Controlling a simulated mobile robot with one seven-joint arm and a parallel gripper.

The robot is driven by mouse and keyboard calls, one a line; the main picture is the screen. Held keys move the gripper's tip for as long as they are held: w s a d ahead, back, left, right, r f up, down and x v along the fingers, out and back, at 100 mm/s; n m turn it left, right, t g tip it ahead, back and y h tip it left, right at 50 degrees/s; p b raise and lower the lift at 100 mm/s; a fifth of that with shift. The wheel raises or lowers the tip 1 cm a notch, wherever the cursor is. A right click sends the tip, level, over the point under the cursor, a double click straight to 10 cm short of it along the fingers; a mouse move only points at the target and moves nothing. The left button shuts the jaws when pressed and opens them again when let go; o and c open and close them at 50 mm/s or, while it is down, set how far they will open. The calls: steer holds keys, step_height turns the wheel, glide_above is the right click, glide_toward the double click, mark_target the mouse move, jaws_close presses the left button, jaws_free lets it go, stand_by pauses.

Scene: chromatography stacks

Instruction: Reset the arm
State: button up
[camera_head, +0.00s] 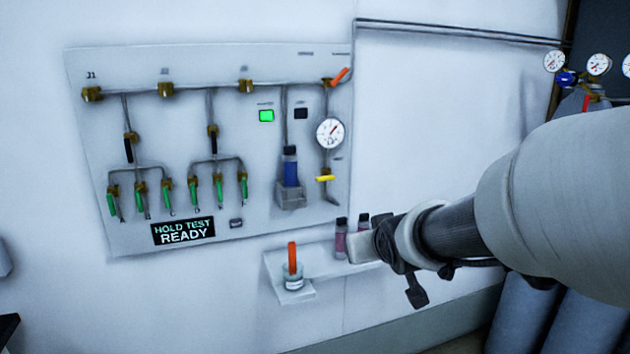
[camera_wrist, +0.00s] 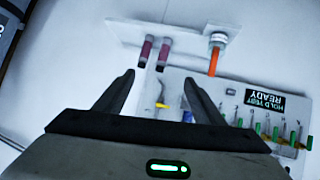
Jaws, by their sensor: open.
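My arm reaches in from the right in the head view, with its end in front of the right part of a small wall shelf. My gripper (camera_wrist: 158,92) shows in the wrist view with its two dark fingers spread apart and nothing between them. Beyond the fingers, that view shows the wall panel and shelf upside down. In the head view the gripper's fingers are mostly hidden behind the wrist.
A white wall panel (camera_head: 185,75) carries valves, a gauge (camera_head: 330,132) and a blue-bodied vial (camera_head: 291,170) in a holder. The shelf (camera_head: 320,262) below holds an orange stick (camera_head: 292,258) in a cup and two pink vials (camera_head: 341,238). Gas cylinders (camera_head: 525,315) stand at right.

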steer(key=s+d+m+g+p, duration=0.15)
steer(key=s+g, duration=0.45)
steer(key=s, duration=1.9)
step_height(320, 180, up, 24)
steer(key=p, duration=2.3)
steer(key=shift+w+d, duration=0.2)
steer(key=shift+m, duration=0.25)
